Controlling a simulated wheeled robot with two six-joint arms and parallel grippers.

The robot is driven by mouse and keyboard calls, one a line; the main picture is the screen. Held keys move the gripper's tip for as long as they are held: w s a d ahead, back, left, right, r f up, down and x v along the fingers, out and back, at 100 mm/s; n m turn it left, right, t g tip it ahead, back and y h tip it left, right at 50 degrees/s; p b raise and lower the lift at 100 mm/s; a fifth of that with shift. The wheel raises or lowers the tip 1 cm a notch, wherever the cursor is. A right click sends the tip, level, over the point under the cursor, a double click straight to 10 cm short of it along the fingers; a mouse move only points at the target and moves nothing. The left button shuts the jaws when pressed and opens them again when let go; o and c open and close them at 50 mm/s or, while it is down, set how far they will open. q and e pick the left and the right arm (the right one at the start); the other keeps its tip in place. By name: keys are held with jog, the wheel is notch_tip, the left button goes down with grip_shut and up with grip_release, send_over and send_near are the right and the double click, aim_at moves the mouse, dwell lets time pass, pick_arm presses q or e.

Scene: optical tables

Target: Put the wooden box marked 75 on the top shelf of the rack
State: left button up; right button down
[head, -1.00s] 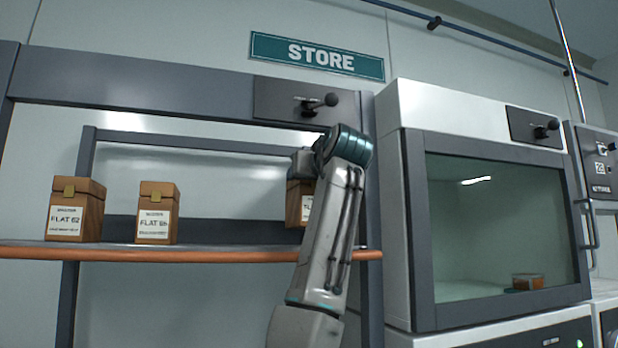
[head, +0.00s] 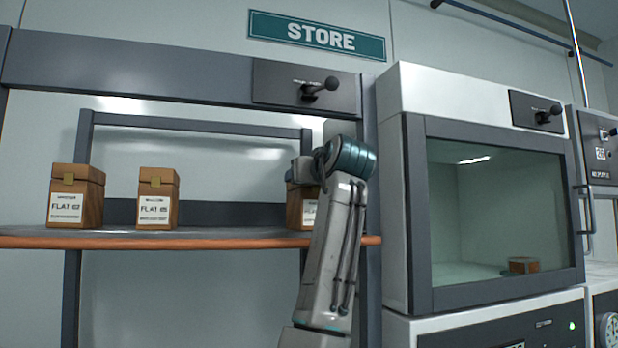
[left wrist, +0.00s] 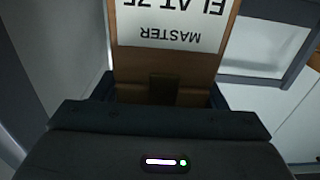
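The wooden box marked 75 (head: 302,207) is at the right end of the rack's orange-edged shelf (head: 180,242), partly hidden by my left arm. Its base looks level with the shelf; whether it fully rests there is hard to tell. In the left wrist view the box (left wrist: 170,65) shows its label upside down, reading MASTER FLAT 75. My left gripper (head: 302,168) is at the top of this box. In the left wrist view its fingers (left wrist: 162,98) lie against both sides of the lid and look shut on it. My right gripper is not in view.
Two similar boxes, FLAT 62 (head: 76,197) and one with a less clear number (head: 158,198), stand on the shelf to the left. A rack upright and a glass-fronted cabinet (head: 495,215) are close to the right of my arm. The shelf between the middle and right boxes is clear.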

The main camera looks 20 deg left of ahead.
pick_arm(q)
jog(key=shift+o, duration=0.9)
jog(key=shift+d+r, duration=0.1)
jog(key=shift+r, duration=0.05)
jog(key=b+v, duration=0.6)
jog(key=v, duration=0.5)
jog(key=shift+s+d, duration=0.2)
jog(key=shift+s, duration=0.15)
jog(key=shift+c, duration=0.2)
